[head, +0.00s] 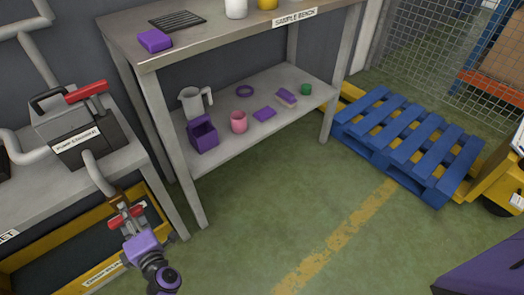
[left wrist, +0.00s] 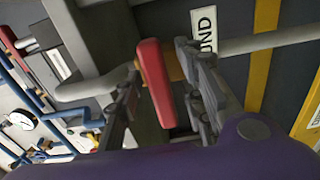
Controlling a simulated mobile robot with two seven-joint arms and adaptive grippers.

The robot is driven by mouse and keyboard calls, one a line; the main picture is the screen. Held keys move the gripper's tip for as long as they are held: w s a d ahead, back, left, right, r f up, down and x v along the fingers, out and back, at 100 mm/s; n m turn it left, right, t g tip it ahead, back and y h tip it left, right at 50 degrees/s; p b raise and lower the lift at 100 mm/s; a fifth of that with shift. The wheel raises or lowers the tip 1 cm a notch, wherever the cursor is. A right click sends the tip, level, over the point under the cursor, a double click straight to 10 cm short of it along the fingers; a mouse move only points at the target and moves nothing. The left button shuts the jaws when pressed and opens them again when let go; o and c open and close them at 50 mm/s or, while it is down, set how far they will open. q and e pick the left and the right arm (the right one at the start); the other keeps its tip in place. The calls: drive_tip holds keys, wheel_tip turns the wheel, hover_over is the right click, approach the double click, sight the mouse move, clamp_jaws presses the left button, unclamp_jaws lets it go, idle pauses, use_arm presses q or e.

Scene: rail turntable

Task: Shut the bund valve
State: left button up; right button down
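The bund valve's red lever handle (left wrist: 155,85) shows in the left wrist view, in front of a white label (left wrist: 204,32) partly reading "UND". In the head view the red handle (head: 122,217) sits on the grey pipe over the yellow-rimmed tray, partly hidden by my gripper. My left gripper (head: 128,222) is at the handle. In the left wrist view its two fingers (left wrist: 160,85) stand on either side of the handle, with a small gap visible on the right side; contact on the left cannot be told. My right gripper is not in view.
A labelled grey pump box (head: 75,130) with another red lever (head: 86,92) stands on the bench just above. The yellow bund tray (head: 60,235) lies below. The sample bench (head: 215,35) holds cups and purple items. A blue pallet (head: 405,135) lies right; green floor between is clear.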

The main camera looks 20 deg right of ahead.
use_arm(q)
drive_tip(key=shift+s+d, duration=0.1)
drive_tip(key=shift+s, duration=0.2)
drive_tip(key=v, duration=1.1)
drive_tip(key=shift+s, duration=0.15)
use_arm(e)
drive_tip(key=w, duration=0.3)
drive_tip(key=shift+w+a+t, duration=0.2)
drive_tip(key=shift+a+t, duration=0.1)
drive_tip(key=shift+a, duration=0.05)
use_arm(q)
drive_tip(key=shift+d, duration=0.1)
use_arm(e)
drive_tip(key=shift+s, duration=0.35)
